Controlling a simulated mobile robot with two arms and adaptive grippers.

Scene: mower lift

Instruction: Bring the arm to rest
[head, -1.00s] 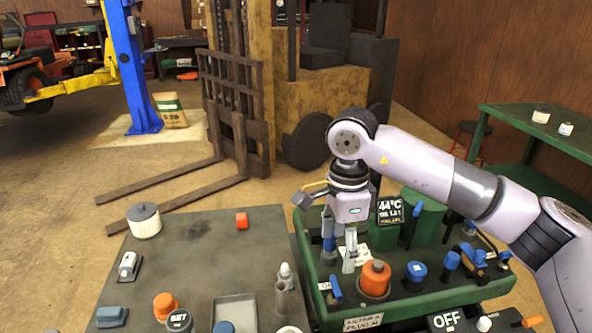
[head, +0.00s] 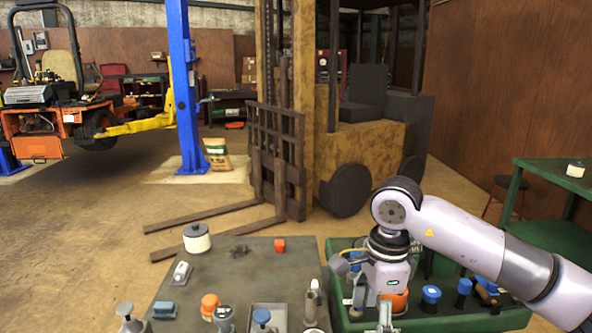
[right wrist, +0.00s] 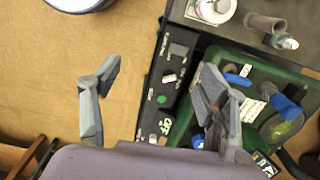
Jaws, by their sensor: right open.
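My right arm comes in from the right in the head view, bent at the elbow. Its gripper (head: 371,308) points down over the near left part of the green tray (head: 421,326) and partly hides an orange cap (head: 396,302). In the right wrist view the two fingers stand wide apart with nothing between them (right wrist: 161,78). The dark control panel (right wrist: 158,110) shows below and between the fingers, and the right finger overlaps the green tray (right wrist: 212,55). My left gripper is in neither view.
A grey table (head: 232,268) left of the tray holds a white canister (head: 197,238), an orange cap (head: 210,305) and several small parts. A forklift (head: 362,150) stands behind, a blue lift post (head: 183,90) at the back left, a green table (head: 558,175) at right.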

